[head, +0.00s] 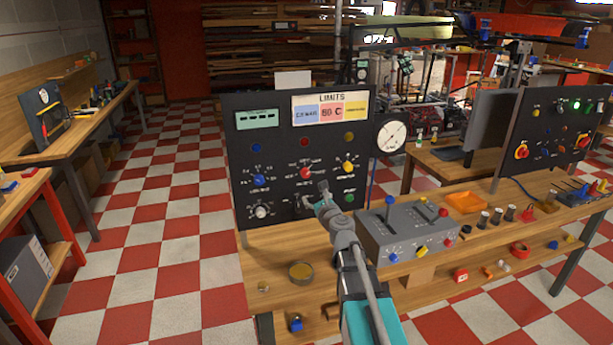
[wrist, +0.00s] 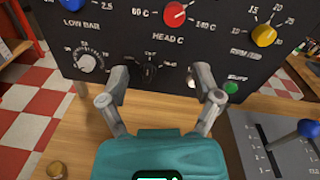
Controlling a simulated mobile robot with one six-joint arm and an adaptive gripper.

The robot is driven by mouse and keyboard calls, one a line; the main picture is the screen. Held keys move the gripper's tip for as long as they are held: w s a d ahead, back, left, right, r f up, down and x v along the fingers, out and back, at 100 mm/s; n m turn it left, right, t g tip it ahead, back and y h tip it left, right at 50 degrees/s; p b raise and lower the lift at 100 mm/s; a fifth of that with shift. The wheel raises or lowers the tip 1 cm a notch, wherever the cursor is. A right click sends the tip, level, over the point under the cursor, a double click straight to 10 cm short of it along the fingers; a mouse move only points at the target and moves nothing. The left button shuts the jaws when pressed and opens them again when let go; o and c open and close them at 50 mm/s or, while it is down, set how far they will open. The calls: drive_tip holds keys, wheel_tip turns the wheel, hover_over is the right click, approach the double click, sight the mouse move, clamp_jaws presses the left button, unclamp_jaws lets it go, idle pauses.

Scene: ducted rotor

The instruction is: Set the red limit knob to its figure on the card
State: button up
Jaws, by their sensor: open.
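The red limit knob (head: 305,172) is on the black upright panel, in the middle of a row of three, above the label HEAD C. In the wrist view the red knob (wrist: 175,14) is at the top edge, its scale running from 60 C to 140 C. A pale pointer line on it is too small to read surely. The LIMITS card (head: 330,108) at the panel top has a red middle field that seems to read 80 C. My gripper (wrist: 160,80) is open, below the red knob, its fingers either side of a black knob (wrist: 150,73); contact cannot be told.
A blue knob (head: 258,180) and a yellow knob (head: 348,166) flank the red one. A white knob (wrist: 87,63) and a green button (wrist: 231,87) sit lower. A grey lever box (head: 408,232) stands on the bench at right. A round gauge (head: 391,136) is beside the panel.

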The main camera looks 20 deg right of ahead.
sight(306, 174)
drive_tip(key=shift+w+d+r+m+h, duration=0.15)
drive_tip(key=shift+d+m+h, duration=0.35)
drive_tip(key=shift+d+m, duration=0.3)
drive_tip(key=shift+w+a, duration=0.1)
drive_tip(key=shift+w+a, duration=0.15)
drive_tip(key=shift+w, duration=3.25)
drive_tip(key=shift+w+a, duration=0.1)
drive_tip(key=shift+w, duration=3.3)
clamp_jaws()
